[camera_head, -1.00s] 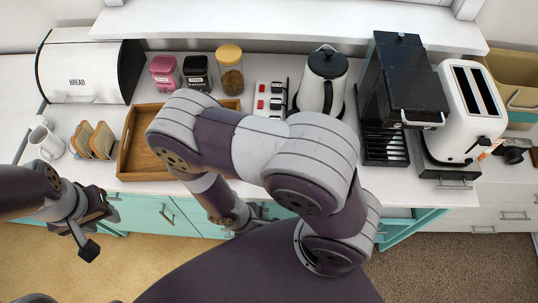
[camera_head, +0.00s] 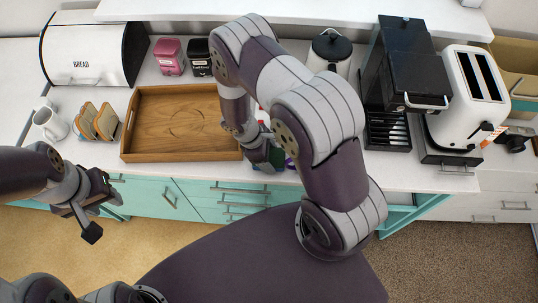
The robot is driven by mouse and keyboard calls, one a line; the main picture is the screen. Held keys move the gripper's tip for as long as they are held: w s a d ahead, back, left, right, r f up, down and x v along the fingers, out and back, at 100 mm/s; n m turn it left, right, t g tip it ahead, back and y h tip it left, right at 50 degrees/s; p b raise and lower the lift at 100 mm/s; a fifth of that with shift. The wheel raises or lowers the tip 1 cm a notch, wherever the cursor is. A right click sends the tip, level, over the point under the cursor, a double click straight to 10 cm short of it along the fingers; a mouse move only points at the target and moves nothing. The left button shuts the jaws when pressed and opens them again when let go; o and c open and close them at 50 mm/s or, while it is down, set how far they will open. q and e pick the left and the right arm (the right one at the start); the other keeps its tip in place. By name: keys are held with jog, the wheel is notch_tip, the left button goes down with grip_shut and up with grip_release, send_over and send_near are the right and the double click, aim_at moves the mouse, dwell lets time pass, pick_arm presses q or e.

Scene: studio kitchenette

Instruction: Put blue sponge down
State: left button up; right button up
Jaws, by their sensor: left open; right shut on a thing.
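My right gripper (camera_head: 264,152) points down at the counter's front edge, just right of the wooden tray (camera_head: 134,153). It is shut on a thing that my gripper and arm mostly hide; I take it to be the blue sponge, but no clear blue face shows. I cannot tell whether it touches the counter. My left gripper (camera_head: 92,212) is open and empty, in front of the counter at the lower left.
The wooden tray is empty. Left of it stand a toast rack (camera_head: 97,122) and a white mug (camera_head: 49,124). Behind are a bread bin (camera_head: 88,58) and canisters (camera_head: 169,57). The kettle (camera_head: 331,50), coffee machine (camera_head: 416,80) and toaster (camera_head: 468,95) stand to the right.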

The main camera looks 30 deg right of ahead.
jog(key=shift+w+f, duration=0.1)
jog(key=shift+f, duration=0.25)
jog(key=o, duration=0.9)
jog(key=shift+s, duration=0.2)
jog(key=shift+o, duration=0.2)
